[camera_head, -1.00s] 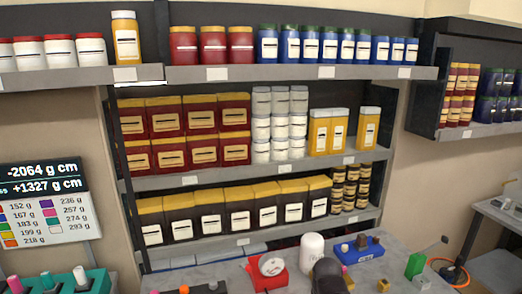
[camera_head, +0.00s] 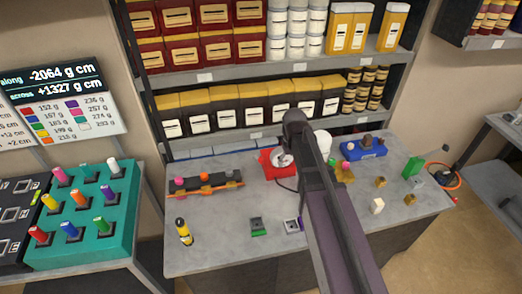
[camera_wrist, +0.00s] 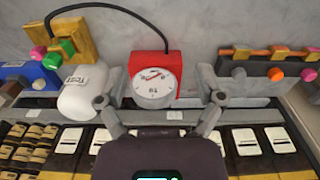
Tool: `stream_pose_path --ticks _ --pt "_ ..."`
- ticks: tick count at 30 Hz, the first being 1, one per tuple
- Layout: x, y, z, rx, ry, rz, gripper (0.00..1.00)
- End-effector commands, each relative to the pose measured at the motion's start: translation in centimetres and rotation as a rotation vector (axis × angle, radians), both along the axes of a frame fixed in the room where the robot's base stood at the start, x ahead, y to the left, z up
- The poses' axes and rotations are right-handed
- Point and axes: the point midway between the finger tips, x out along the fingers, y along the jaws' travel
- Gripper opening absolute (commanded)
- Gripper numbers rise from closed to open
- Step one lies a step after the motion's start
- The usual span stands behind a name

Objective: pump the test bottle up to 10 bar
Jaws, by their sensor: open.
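The red pump box with a round white dial (camera_wrist: 153,88) stands on the grey bench, between my spread fingers in the wrist view; whether they touch it cannot be told. My gripper (camera_wrist: 160,95) is open and empty. A black hose (camera_wrist: 120,8) runs from that block to the red box. The dial's needle is too small to read. In the head view, my arm partly covers the red box (camera_head: 266,165) and the white bottle (camera_head: 323,142).
A rail with coloured knobs (camera_head: 205,184) lies left of the pump, a blue block (camera_head: 364,149) to the right. A yellow bottle (camera_head: 184,232) and small blocks are on the front bench. Shelves with jars rise behind. A teal weight rack (camera_head: 85,230) stands far left.

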Motion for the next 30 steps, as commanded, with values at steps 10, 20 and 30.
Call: stream_pose_path --ticks 10,20,30 --pt "7.3 9.4 5.2 -0.009 -0.003 0.202 0.86" --pt "8.1 11.3 5.7 -0.010 -0.003 0.244 0.86" --pt "8.1 11.3 5.5 -0.010 -0.003 0.243 0.86"
